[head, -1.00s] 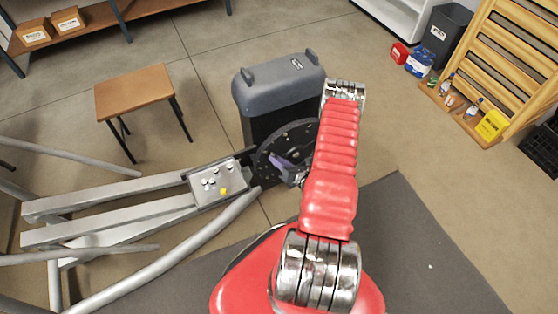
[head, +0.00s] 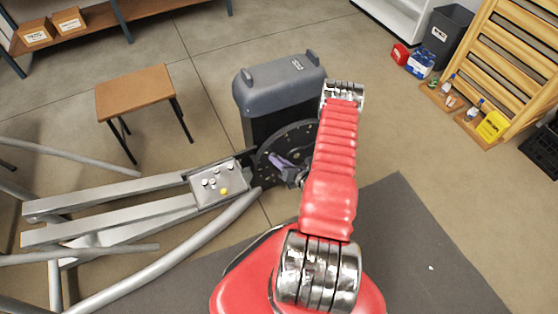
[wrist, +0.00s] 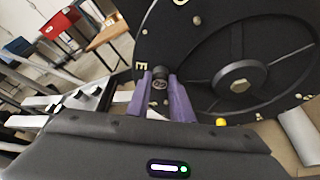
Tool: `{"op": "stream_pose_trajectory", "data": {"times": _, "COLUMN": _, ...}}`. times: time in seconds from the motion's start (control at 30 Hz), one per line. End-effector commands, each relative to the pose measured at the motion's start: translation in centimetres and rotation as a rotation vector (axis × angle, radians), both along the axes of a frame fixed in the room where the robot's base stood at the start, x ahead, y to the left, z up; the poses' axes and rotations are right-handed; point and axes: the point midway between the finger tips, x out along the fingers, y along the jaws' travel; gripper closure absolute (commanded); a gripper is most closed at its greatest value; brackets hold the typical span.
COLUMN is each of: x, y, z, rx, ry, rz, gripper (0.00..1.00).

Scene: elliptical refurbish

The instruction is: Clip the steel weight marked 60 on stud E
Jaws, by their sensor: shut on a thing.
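The black flywheel (head: 300,133) stands upright beside the grey-topped housing in the head view. It fills the upper right of the wrist view (wrist: 195,45), with a spoked centre and small studs around its face. A pale letter E (wrist: 139,66) shows at its left edge. My gripper (wrist: 160,88) has purple fingers shut on a small dark round weight (wrist: 159,76) with a pale marking like 60. The weight is in front of the wheel close to the E; the stud behind it is hidden, and I cannot tell whether they touch. My gripper also shows in the head view (head: 275,157).
A metal tray (head: 234,188) with several small white pieces and a yellow one lies left of the flywheel on the machine's rails. The grey housing (head: 280,85) stands behind the wheel. A brown stool (head: 135,92) stands at the left.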

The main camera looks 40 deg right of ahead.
Motion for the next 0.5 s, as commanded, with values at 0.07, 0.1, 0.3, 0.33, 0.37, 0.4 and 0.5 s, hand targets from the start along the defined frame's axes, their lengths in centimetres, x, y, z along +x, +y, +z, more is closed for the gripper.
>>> {"op": "stream_pose_trajectory", "data": {"times": 0.07, "x": 0.09, "y": -0.03, "z": 0.02, "rx": 0.0, "ry": 0.0, "rz": 0.0, "gripper": 1.0}}
{"op": "stream_pose_trajectory", "data": {"times": 0.1, "x": 0.12, "y": -0.04, "z": 0.01, "rx": 0.0, "ry": 0.0, "rz": 0.0, "gripper": 1.0}}
{"op": "stream_pose_trajectory", "data": {"times": 0.3, "x": 0.27, "y": -0.09, "z": 0.01, "rx": -0.001, "ry": 0.0, "rz": 0.0, "gripper": 1.0}}
{"op": "stream_pose_trajectory", "data": {"times": 0.33, "x": 0.3, "y": -0.1, "z": 0.02, "rx": -0.001, "ry": 0.0, "rz": 0.0, "gripper": 1.0}}
{"op": "stream_pose_trajectory", "data": {"times": 0.37, "x": 0.33, "y": -0.11, "z": 0.02, "rx": -0.001, "ry": 0.0, "rz": 0.0, "gripper": 1.0}}
{"op": "stream_pose_trajectory", "data": {"times": 0.4, "x": 0.36, "y": -0.12, "z": 0.01, "rx": -0.001, "ry": 0.0, "rz": 0.0, "gripper": 1.0}}
{"op": "stream_pose_trajectory", "data": {"times": 0.5, "x": 0.43, "y": -0.14, "z": 0.02, "rx": -0.001, "ry": 0.0, "rz": 0.0, "gripper": 1.0}}
